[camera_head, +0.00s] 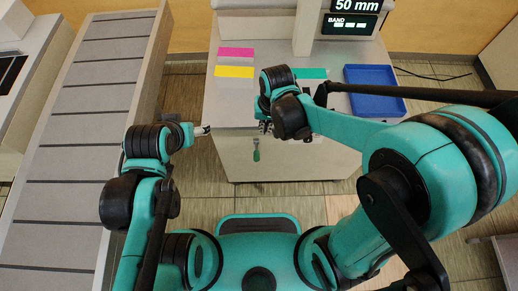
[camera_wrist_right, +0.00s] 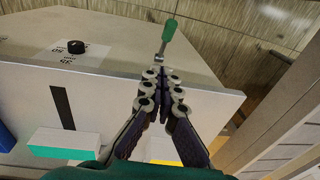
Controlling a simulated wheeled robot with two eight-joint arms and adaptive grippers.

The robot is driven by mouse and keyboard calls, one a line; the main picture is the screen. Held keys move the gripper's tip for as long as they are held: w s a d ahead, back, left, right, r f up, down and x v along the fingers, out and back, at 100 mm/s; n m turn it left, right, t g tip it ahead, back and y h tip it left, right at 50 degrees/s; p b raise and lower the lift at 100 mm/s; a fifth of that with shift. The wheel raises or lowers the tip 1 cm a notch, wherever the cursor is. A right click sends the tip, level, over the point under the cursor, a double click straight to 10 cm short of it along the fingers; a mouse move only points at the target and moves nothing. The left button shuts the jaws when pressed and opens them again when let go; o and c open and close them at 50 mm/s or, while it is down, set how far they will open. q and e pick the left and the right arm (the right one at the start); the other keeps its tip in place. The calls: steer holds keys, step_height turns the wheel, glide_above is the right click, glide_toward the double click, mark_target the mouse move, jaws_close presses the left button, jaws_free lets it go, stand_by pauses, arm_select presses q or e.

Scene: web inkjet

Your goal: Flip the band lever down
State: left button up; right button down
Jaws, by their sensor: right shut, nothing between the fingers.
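The band lever (camera_head: 256,154) has a green handle and sits at the front face of the pale cabinet. In the right wrist view the lever (camera_wrist_right: 169,32) shows as a green grip on a thin metal stem just beyond my fingertips. My right gripper (camera_head: 265,127) is over the cabinet's front edge, close to the lever's base. In the wrist view the right gripper (camera_wrist_right: 160,82) is shut with its fingers together and empty; whether it touches the stem is unclear.
The cabinet top (camera_head: 230,100) bears a magenta card (camera_head: 236,52), a yellow card (camera_head: 234,72), a green piece (camera_head: 311,73) and a blue tray (camera_head: 375,88). A "50 mm" display with a "BAND" panel (camera_head: 351,24) stands behind. A black knob (camera_wrist_right: 76,47) and a conveyor (camera_head: 85,120) also show.

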steer(key=b, duration=0.5)
glide_above(258, 153)
steer(key=w+d, duration=0.1)
steer(key=w, duration=0.1)
step_height(258, 153, down, 11)
steer(key=shift+s+a+f+b, duration=0.2)
steer(key=shift+s+f+b, duration=0.1)
steer(key=shift+s+f, duration=0.55)
steer(key=shift+s+a+f, duration=0.15)
steer(key=shift+s+f, duration=0.15)
